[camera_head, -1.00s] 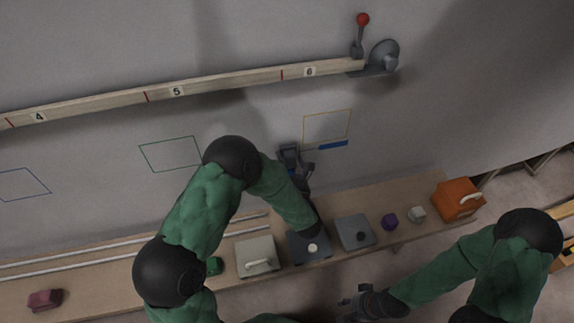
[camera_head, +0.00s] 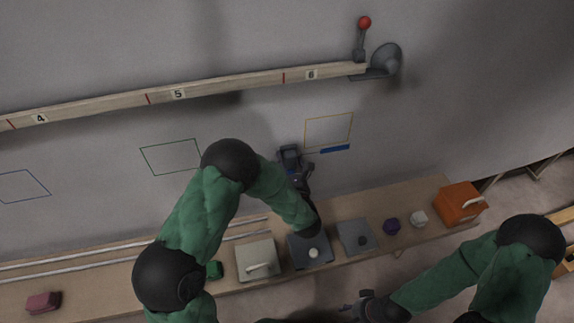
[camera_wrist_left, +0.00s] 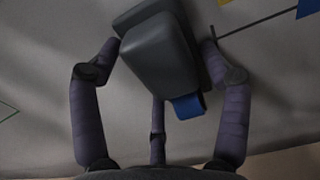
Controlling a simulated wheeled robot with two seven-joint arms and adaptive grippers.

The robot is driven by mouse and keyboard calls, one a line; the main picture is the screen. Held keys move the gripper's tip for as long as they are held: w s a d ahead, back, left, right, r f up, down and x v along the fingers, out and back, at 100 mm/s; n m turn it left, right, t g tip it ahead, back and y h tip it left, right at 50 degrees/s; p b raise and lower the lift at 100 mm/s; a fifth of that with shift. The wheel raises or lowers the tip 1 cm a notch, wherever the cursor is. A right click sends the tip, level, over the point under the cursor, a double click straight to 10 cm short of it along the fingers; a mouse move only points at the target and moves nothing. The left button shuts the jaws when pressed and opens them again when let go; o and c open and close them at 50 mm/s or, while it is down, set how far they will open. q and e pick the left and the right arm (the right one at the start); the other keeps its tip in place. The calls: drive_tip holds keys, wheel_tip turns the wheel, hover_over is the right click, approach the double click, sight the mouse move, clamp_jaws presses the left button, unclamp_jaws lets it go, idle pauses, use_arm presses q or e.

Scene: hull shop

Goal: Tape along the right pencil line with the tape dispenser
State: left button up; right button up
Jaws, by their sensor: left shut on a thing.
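The tape dispenser (camera_head: 289,154) is dark grey with a blue part at its lower end, and is held up at the grey wall. My left gripper (camera_wrist_left: 161,50) is shut on the dispenser (camera_wrist_left: 160,45), with fingers on both sides of it. A thin dark pencil line (camera_wrist_left: 255,22) runs from beside the dispenser to a blue strip (camera_wrist_left: 311,9). In the head view the blue strip (camera_head: 335,149) lies below a yellow outline (camera_head: 329,130). I cannot tell whether the dispenser touches the wall. My right gripper (camera_head: 357,306) is low and away from the wall; its jaw opening is unclear.
A wooden rail (camera_head: 225,88) with numbers crosses the wall above, ending at a red-knobbed lever (camera_head: 364,23). The bench (camera_head: 120,270) below holds several boxes, including an orange one (camera_head: 458,205). The wall around the teal outline (camera_head: 170,157) is clear.

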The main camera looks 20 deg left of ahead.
sight(330, 149)
use_arm(q)
drive_tip(key=shift+w+d+b, duration=0.45)
drive_tip(key=shift+w+d, duration=0.15)
drive_tip(key=shift+d, duration=0.25)
drive_tip(key=shift+w+d+b, duration=0.35)
drive_tip(key=shift+w+d, duration=0.25)
drive_tip(key=shift+d, duration=0.3)
drive_tip(key=shift+w+d+b, duration=0.3)
drive_tip(key=shift+w+d, duration=0.3)
drive_tip(key=shift+d, duration=0.25)
drive_tip(key=shift+w+d, duration=0.9)
drive_tip(key=shift+d, duration=0.45)
drive_tip(key=shift+w+d, duration=0.9)
drive_tip(key=shift+d, duration=0.45)
drive_tip(key=shift+w+d, duration=0.9)
drive_tip(key=shift+d, duration=0.45)
drive_tip(key=o, duration=0.4)
drive_tip(key=c, duration=0.4)
drive_tip(key=shift+s, duration=0.15)
drive_tip(key=shift+s+d, duration=0.3)
drive_tip(key=shift+s, duration=0.05)
